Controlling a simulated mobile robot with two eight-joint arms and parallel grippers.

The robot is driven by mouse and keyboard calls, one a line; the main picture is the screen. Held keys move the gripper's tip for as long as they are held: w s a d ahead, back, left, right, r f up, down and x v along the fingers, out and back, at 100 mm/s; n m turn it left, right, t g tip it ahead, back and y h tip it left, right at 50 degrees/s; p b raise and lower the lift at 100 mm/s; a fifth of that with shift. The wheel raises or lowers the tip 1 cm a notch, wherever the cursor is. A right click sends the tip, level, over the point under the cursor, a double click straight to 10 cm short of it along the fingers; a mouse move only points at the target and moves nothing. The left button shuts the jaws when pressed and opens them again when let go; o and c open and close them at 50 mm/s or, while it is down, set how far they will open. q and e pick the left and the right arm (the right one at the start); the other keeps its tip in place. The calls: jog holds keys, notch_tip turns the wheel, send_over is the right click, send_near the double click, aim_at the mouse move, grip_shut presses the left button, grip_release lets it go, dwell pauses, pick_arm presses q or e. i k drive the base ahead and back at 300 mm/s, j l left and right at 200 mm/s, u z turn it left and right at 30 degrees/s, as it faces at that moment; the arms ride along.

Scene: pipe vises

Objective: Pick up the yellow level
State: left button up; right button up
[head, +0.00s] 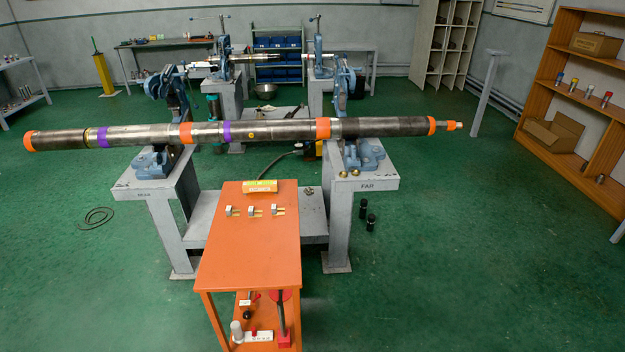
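A short yellow block, which looks like the yellow level (260,186), lies near the far edge of the orange table (250,245). Its markings are too small to read. Neither of my grippers is in the head view.
Several small metal-and-yellow pieces (251,211) sit in a row nearer on the orange table. Behind it, a long pipe (280,131) with orange and purple bands rests across two vises on grey stands (362,184). A wooden shelf (573,110) stands at right.

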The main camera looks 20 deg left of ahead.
aim_at(263, 186)
jog(key=i+l+z, duration=0.45)
jog(key=i+z, duration=0.15)
jog(key=i+l+z, duration=0.1)
jog(key=i+z, duration=0.15)
jog(key=i, duration=0.25)
jog(key=i+j+u, duration=0.1)
jog(key=i+u, duration=0.2)
jog(key=u, duration=0.15)
jog(key=i+u, duration=0.45)
jog(key=i+l+u, duration=0.1)
jog(key=u, duration=0.35)
jog(key=i+j+u, duration=0.3)
jog(key=i+u, duration=0.65)
jog(key=i, duration=0.2)
jog(key=i+j, duration=0.15)
jog(key=j+u, duration=0.05)
